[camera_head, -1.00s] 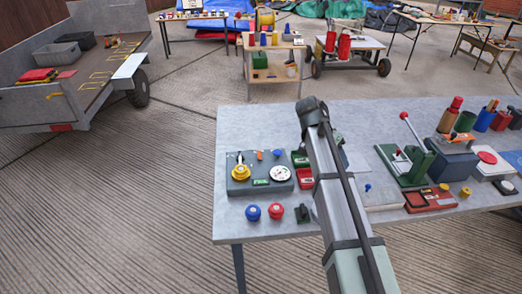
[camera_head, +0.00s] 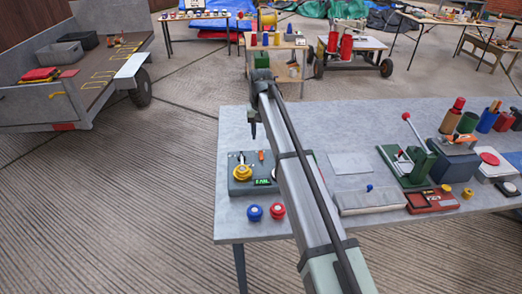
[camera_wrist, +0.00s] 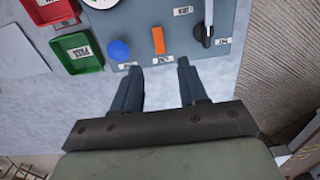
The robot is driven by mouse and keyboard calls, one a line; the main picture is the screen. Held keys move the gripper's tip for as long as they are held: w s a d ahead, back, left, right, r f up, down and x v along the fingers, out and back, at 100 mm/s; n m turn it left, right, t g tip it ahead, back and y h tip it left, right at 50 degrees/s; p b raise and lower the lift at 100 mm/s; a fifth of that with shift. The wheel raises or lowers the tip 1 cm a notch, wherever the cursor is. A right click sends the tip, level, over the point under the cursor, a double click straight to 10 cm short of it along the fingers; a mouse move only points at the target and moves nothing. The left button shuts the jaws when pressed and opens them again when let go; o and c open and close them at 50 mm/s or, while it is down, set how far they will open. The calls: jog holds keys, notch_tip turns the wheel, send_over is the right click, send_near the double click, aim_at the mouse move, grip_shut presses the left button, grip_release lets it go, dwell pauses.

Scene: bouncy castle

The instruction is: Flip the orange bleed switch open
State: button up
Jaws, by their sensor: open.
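The orange switch (camera_wrist: 158,40) is a short upright bar on a grey panel (camera_wrist: 180,13) in the wrist view. A blue button (camera_wrist: 119,50) is left of it and a black lever (camera_wrist: 205,30) is right of it. In the head view the orange switch (camera_head: 262,155) shows at the back of the panel box (camera_head: 235,187), just left of my arm. My gripper (camera_wrist: 159,66) is open and empty. Its two fingertips lie either side of the switch's line, just short of the panel edge in the picture. How high they are above it I cannot tell.
In the head view a yellow knob (camera_head: 242,173) sits on the box, with blue (camera_head: 254,213) and red (camera_head: 277,211) knobs in front. My arm hides the box's right side.

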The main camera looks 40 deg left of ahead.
aim_at(261, 154)
notch_tip(261, 154, down, 8)
jog(key=shift+f, duration=0.2)
jog(key=shift+c, duration=0.2)
grip_shut()
dwell(0.4)
